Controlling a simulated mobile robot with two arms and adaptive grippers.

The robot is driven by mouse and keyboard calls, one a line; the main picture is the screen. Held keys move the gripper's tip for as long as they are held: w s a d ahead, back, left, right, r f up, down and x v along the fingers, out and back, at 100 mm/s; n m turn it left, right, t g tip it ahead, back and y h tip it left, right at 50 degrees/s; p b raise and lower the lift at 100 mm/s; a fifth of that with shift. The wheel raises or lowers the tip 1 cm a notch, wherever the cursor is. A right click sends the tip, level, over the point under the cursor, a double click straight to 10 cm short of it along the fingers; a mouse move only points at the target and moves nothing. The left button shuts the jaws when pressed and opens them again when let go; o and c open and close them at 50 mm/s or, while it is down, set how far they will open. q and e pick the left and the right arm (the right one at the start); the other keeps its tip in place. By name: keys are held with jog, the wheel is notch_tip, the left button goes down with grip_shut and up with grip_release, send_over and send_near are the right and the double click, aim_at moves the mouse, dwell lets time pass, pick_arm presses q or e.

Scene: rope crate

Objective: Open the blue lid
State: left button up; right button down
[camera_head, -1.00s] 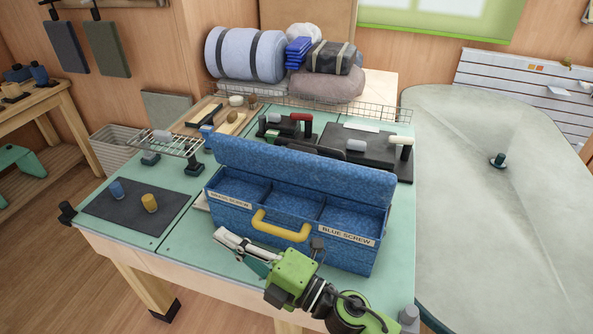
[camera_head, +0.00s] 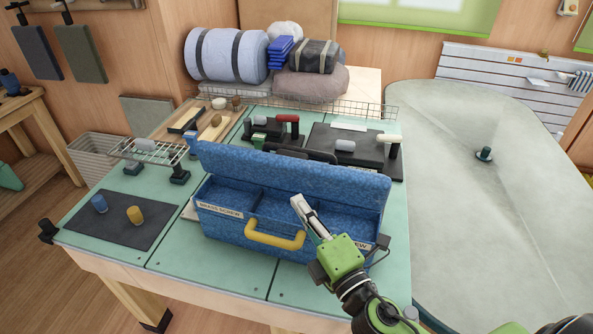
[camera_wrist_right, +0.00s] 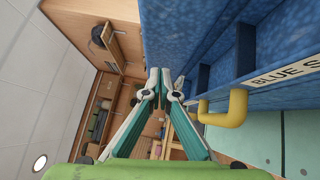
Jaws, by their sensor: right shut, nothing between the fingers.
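The blue box (camera_head: 225,222) stands on the green workbench with its blue lid (camera_head: 290,173) raised, standing up along the back edge. Its compartments show, and a yellow handle (camera_head: 274,236) is on the front. My right gripper (camera_head: 297,203) is shut and empty, in front of and above the box's right part, hiding some of the right compartment and label. In the right wrist view the shut fingers (camera_wrist_right: 165,78) are beside the blue lid (camera_wrist_right: 190,30), with the yellow handle (camera_wrist_right: 225,112) to the right. I cannot tell whether they touch the lid. My left gripper is not in view.
A dark mat (camera_head: 122,218) with a blue and a yellow piece lies on the left of the workbench (camera_head: 185,258). A wire rack (camera_head: 150,150) stands behind it. Black cases (camera_head: 350,150) and a wire fence (camera_head: 300,104) are behind the box.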

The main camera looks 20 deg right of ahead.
aim_at(300, 169)
jog(key=w+p, duration=0.1)
jog(key=w, duration=0.1)
jog(key=w+d, duration=0.1)
jog(key=w, duration=0.2)
jog(key=w+d+r+p, duration=0.1)
jog(key=w, duration=0.1)
jog(key=shift+w+p, duration=0.35)
jog(key=shift+w+d+r, duration=0.45)
jog(key=shift+w+d, duration=0.15)
jog(key=shift+w, duration=0.1)
